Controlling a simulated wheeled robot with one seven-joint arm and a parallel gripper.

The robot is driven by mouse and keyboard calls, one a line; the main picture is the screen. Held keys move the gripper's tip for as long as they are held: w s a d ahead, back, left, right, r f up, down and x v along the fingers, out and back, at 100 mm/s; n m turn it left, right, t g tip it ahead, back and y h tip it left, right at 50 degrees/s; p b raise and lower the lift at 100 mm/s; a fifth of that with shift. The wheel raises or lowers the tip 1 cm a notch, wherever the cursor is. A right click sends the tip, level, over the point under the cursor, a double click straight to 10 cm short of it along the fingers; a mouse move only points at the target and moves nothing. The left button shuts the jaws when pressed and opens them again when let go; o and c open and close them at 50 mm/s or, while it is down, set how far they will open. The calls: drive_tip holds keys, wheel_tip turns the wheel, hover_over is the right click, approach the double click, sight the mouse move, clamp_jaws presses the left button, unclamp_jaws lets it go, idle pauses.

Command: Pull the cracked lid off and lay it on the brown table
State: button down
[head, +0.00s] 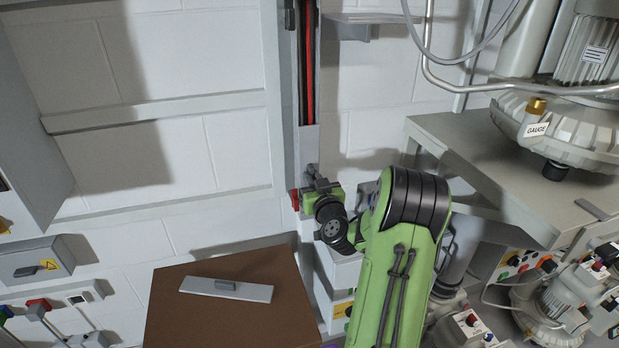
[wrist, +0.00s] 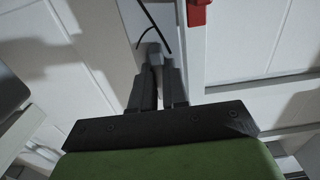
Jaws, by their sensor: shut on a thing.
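The cracked lid (head: 308,143) is a grey cover on the upright wall channel, below an open stretch showing red and black strips. In the wrist view the lid (wrist: 133,35) has dark crack-like lines on its face. My gripper (head: 313,180) reaches the lid from the right and below. In the wrist view my gripper (wrist: 158,72) is shut on a small grey grip block that stands out from the lid. The lid's lower part is hidden behind my gripper. The brown table (head: 190,320) stands at the lower left, below my gripper.
A grey flat plate (head: 240,290) with a raised grip lies across the table's middle; brown surface is clear in front of it and behind it. A red part (wrist: 197,12) sits beside the channel. A grey bench (head: 470,165) with a blower (head: 570,125) stands right.

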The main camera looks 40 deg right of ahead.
drive_tip(key=shift+s, duration=0.1)
drive_tip(key=b+v, duration=0.5)
drive_tip(key=v, duration=0.1)
drive_tip(key=shift+b, duration=0.35)
drive_tip(key=shift+f, duration=0.1)
idle(0.5)
